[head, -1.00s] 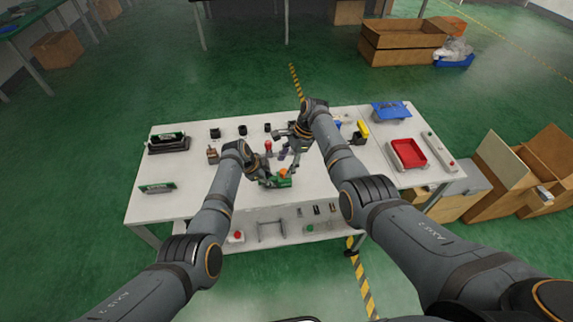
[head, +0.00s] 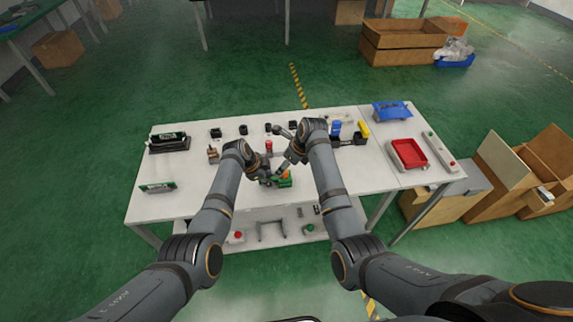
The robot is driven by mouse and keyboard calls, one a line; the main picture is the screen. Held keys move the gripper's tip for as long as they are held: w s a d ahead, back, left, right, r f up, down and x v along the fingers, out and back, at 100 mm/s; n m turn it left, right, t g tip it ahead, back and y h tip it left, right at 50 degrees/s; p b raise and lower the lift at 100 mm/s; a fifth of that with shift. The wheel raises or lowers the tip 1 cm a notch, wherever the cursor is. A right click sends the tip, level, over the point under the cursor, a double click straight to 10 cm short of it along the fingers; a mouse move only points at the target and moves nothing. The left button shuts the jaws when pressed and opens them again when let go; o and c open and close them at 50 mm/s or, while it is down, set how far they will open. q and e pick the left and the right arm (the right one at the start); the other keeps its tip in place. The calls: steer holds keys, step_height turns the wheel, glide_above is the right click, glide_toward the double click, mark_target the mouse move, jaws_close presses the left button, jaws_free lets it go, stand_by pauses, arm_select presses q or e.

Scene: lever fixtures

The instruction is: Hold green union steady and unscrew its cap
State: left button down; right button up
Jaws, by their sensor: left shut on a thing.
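The green union (head: 283,183) sits near the middle of the white table, towards its front edge. Its orange cap (head: 287,174) shows on top and is partly hidden. My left gripper (head: 266,179) comes in from the left and is shut on the green union at its left side. My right gripper (head: 284,165) points down from the right, just above or beside the cap. Its fingers are small and partly covered by the arm, so I cannot tell whether they are open or touch the cap.
A red part (head: 268,146) and several black blocks stand along the back. A blue cylinder (head: 336,128) and a yellow part (head: 363,129) stand at the back right. A red tray (head: 409,153) lies at the right.

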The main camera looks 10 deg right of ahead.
mark_target(287, 171)
steer(key=shift+f, duration=1.5)
jaws_close()
steer(key=n, duration=0.1)
steer(key=n+g, duration=0.1)
steer(key=n, duration=0.1)
steer(key=shift+w+d+r+y, duration=0.15)
steer(key=shift+y, duration=0.15)
steer(key=shift+r, duration=0.15)
